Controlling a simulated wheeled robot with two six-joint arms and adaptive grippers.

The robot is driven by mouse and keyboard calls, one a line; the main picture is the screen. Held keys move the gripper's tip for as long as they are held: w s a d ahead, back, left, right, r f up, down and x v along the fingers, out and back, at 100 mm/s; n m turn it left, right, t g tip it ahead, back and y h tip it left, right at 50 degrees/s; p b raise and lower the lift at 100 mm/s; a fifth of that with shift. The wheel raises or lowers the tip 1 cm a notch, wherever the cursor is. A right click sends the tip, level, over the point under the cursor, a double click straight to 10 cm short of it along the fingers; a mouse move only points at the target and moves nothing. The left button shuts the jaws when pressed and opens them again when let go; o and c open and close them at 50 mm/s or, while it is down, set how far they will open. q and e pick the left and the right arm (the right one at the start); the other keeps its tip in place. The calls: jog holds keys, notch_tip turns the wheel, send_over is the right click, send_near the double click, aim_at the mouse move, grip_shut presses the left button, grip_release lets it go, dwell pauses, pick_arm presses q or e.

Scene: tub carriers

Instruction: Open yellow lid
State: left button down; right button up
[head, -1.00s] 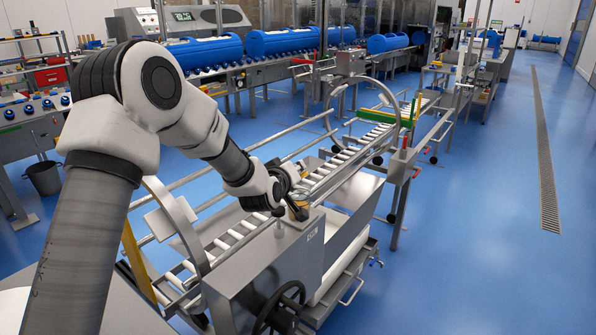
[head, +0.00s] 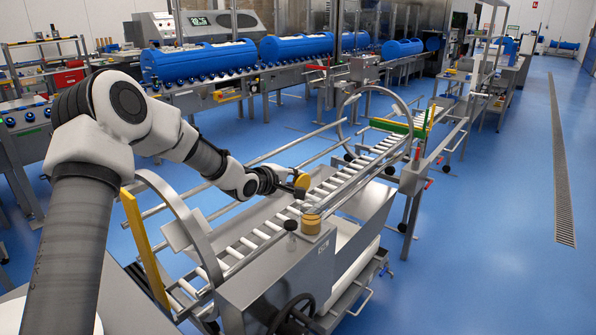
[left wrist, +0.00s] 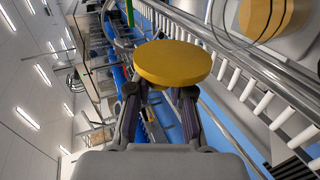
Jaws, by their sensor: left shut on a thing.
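The round yellow lid (head: 302,182) is held by my left gripper (head: 290,186), above and slightly left of an amber-coloured container (head: 311,223). The container stands upright on a grey metal box top, and the lid is clear of it. In the left wrist view the lid (left wrist: 173,62) sits between the two fingertips (left wrist: 160,92), its flat face toward the camera. The container's yellow-tan body (left wrist: 268,16) shows at the top right there, partly cut off. My right gripper is not in view.
A roller conveyor (head: 330,190) with metal rails and a curved hoop (head: 180,220) runs beside the box. A small dark knob (head: 291,226) stands left of the container. A dark handwheel (head: 292,315) is below. Blue floor (head: 480,250) is open at the right.

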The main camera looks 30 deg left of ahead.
pick_arm(q)
jog(key=shift+a+f+n+p, duration=0.1)
jog(key=shift+a+n+p, duration=0.1)
jog(key=shift+n+p, duration=0.3)
jog(key=c, duration=1.1)
grip_release()
jog(key=shift+o, duration=0.2)
jog(key=v, duration=1.1)
jog(key=shift+s+a, duration=0.25)
jog(key=shift+s, duration=0.1)
